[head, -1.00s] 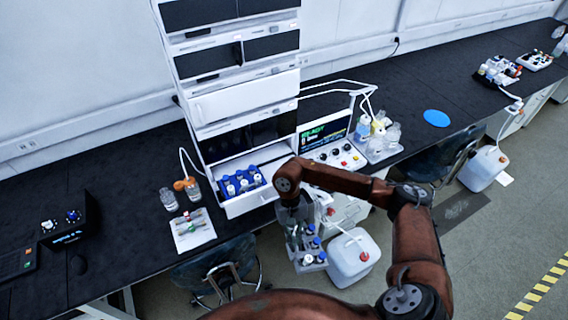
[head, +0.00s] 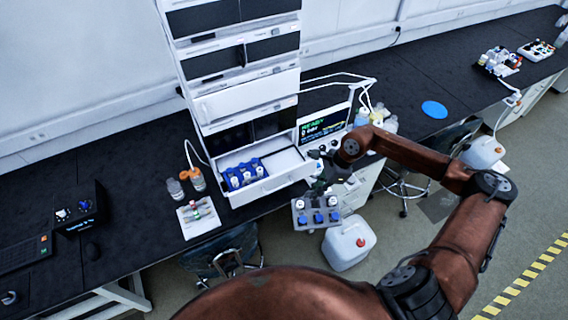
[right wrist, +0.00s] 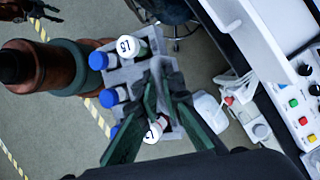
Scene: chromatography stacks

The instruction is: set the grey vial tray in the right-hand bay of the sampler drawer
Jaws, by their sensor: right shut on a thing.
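The grey vial tray (head: 316,221) hangs in the air in front of the bench, with blue-capped and white-capped vials in it. My right gripper (head: 318,187) is shut on it from above. In the right wrist view the tray (right wrist: 127,75) shows between and beyond the green fingers of that gripper (right wrist: 166,92), which hide part of it. The sampler drawer (head: 262,193) is pulled out. Its right-hand bay (head: 287,163) is empty, left of and behind the held tray. My left gripper (right wrist: 32,10) shows only small at the top left of the right wrist view.
A blue vial rack (head: 243,176) fills the drawer's left bay. A control panel (head: 335,140) with a READY screen stands right of the drawer. Orange-capped bottles (head: 197,180) and a white mat (head: 199,220) lie left. A white jug (head: 348,244) stands on the floor below.

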